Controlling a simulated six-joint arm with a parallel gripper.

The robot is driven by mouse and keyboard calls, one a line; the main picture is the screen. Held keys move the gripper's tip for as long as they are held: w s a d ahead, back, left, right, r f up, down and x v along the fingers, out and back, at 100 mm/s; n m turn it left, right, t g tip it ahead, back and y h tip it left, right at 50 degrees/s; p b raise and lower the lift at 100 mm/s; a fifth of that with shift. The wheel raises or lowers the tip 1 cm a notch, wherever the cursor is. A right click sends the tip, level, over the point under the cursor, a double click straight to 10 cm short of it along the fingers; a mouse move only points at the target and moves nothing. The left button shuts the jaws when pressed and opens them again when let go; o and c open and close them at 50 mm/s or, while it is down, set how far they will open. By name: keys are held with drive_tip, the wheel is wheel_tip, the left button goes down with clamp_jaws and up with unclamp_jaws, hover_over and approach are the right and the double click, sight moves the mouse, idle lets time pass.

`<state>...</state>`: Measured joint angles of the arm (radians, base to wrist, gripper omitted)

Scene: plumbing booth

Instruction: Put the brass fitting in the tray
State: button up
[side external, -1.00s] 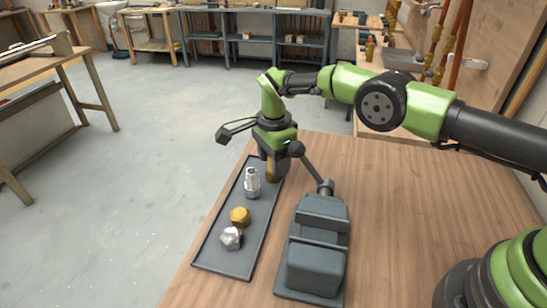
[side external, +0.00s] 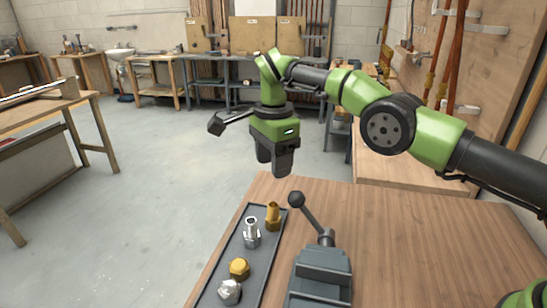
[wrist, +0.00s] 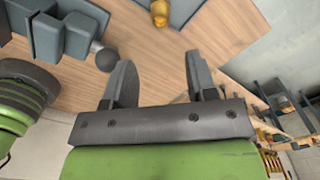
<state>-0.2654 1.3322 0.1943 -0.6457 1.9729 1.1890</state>
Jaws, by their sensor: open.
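The brass fitting (side external: 273,216) stands upright at the far end of the dark grey tray (side external: 264,262), inside its rim. In the wrist view a brass piece (wrist: 159,12), apparently this fitting, shows at the top edge, partly cut off. My gripper (side external: 272,172) hangs above the far end of the tray, clear of the fitting. In the wrist view my gripper (wrist: 160,62) has its fingers spread with nothing between them.
The tray also holds an upright silver fitting (side external: 251,232), a brass hex piece (side external: 239,268) and a silver hex piece (side external: 229,291). A grey vise (side external: 320,275) with a ball-ended lever (side external: 306,212) stands to the right. The wooden bench top (side external: 430,235) beyond it is clear.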

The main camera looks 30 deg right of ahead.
drive_tip(key=shift+r, duration=0.2)
drive_tip(key=s+d+r+n+t, duration=0.1)
drive_tip(key=s+d+r+n, duration=0.15)
drive_tip(key=r, duration=0.35)
drive_tip(key=s+d+r+n+t+y, duration=0.1)
drive_tip(key=s+r+n, duration=0.15)
drive_tip(key=r, duration=0.35)
drive_tip(key=s+d+r+n+t, duration=0.1)
drive_tip(key=s+d+r+n, duration=0.1)
drive_tip(key=s+r, duration=0.3)
drive_tip(key=s+d+f+n+t, duration=0.1)
drive_tip(key=s+d+n+t, duration=0.1)
drive_tip(key=s, duration=0.8)
drive_tip(key=s+d+n+t+y, duration=0.1)
drive_tip(key=s+n+t, duration=0.1)
drive_tip(key=s+n, duration=0.3)
drive_tip(key=s, duration=0.4)
drive_tip(key=shift+s+d+f, duration=0.35)
drive_tip(key=shift+s+d, duration=0.05)
